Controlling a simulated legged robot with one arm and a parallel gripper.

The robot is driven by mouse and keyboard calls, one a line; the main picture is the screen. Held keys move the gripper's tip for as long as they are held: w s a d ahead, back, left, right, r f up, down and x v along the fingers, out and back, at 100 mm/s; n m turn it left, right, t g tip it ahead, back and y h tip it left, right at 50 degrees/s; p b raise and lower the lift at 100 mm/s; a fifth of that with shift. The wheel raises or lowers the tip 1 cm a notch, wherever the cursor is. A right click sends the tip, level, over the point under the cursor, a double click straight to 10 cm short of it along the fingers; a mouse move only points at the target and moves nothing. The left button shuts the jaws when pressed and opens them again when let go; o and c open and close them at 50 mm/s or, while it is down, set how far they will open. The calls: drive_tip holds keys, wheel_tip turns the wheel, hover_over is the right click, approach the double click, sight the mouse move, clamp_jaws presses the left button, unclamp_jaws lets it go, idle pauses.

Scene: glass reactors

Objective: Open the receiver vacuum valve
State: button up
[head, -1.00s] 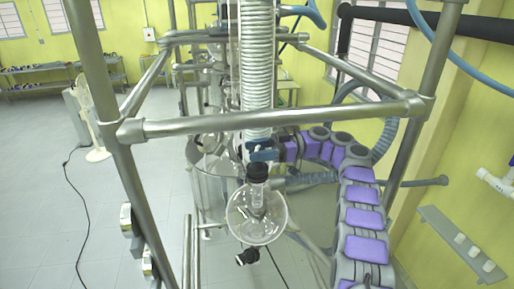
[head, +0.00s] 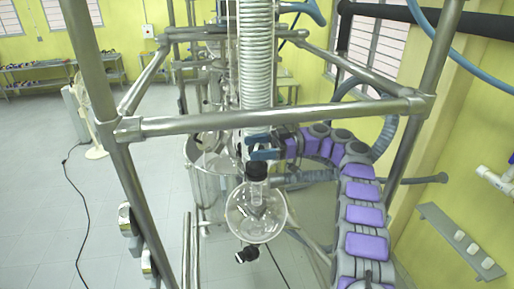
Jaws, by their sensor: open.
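The round glass receiver flask (head: 256,212) hangs below the coil condenser, with a black collar (head: 257,171) at its neck. My gripper (head: 262,147) is just above this collar, its two blue fingers spread one above the other and pointing left. The fingers overlap the glassware under the condenser in the picture. I cannot pick out the receiver vacuum valve clearly; it may be small or hidden around the fingers. I cannot tell whether the fingers touch anything. A black fitting (head: 246,254) sits below the flask.
A horizontal metal frame bar (head: 200,122) crosses in front of the glassware, above my gripper. The coil condenser (head: 255,60) rises behind it. A steel vessel (head: 203,180) stands behind left. A grey ribbed hose (head: 305,176) runs right of the flask. The floor at left is mostly clear.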

drive_tip(key=shift+s+a+f+t+b, duration=0.15)
drive_tip(key=shift+t+b, duration=0.15)
drive_tip(key=shift+b, duration=0.55)
drive_tip(key=m+t+b, duration=0.1)
drive_tip(key=b, duration=0.2)
drive_tip(key=m+t+b, duration=0.1)
drive_tip(key=b, duration=0.2)
drive_tip(key=shift+f+t+y+b, duration=0.2)
drive_tip(key=shift+t+y+b, duration=0.1)
drive_tip(key=shift+t, duration=0.1)
drive_tip(key=m+t+b, duration=0.1)
drive_tip(key=b, duration=0.3)
drive_tip(key=shift+t, duration=0.4)
drive_tip(key=m+t+b, duration=0.2)
drive_tip(key=t+b, duration=0.1)
drive_tip(key=b, duration=0.3)
drive_tip(key=m+t+b, duration=0.1)
drive_tip(key=b, duration=0.2)
drive_tip(key=shift+t, duration=0.4)
